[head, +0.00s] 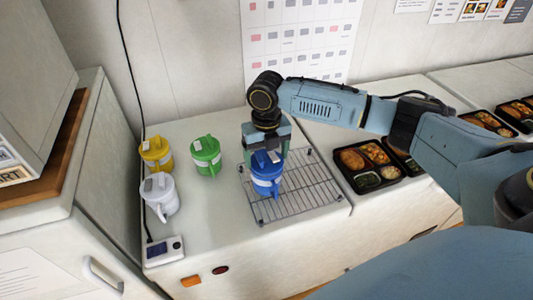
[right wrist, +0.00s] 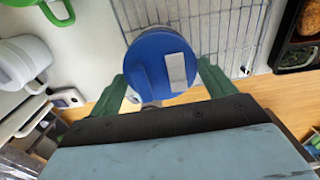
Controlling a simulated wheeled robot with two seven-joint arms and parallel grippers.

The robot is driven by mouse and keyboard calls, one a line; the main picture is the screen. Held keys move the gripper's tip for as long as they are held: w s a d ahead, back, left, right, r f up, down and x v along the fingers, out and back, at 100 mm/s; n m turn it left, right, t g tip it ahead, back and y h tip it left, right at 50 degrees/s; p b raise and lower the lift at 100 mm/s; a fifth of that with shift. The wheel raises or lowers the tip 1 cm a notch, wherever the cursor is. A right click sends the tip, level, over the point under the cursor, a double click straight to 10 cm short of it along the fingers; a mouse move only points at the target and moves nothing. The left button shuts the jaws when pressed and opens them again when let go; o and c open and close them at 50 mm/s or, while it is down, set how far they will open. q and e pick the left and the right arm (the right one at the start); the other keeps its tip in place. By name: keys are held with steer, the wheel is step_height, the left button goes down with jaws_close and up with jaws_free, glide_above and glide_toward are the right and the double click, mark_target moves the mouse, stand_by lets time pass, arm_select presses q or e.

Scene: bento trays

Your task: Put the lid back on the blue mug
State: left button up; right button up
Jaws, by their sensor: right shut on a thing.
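The blue mug (head: 267,188) with a pale band stands upright on the wire rack. Its round blue lid (head: 264,160) is over the mug's top; it also shows from above in the right wrist view (right wrist: 147,62), with a raised blue ridge and a pale grey patch. My right gripper (head: 265,152) comes down from above, its green fingers on either side of the lid, shut on it. I cannot tell whether the lid is seated on the rim or just above it. The lid hides the mug's opening. My left gripper is not in view.
The wire rack (head: 312,190) has bare room around the mug. Yellow (head: 156,157), green (head: 206,158) and white (head: 160,198) lidded mugs stand to the left. A small white box with a display (head: 163,251) is at the front left. A black bento tray (head: 352,181) lies right of the rack.

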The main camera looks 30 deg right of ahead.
steer(key=shift+p, duration=0.9)
stand_by(0.7)
steer(key=shift+f+p, duration=0.15)
steer(key=shift+p, duration=0.2)
stand_by(0.8)
steer(key=shift+p, duration=0.4)
stand_by(0.4)
steer(key=o, duration=0.9)
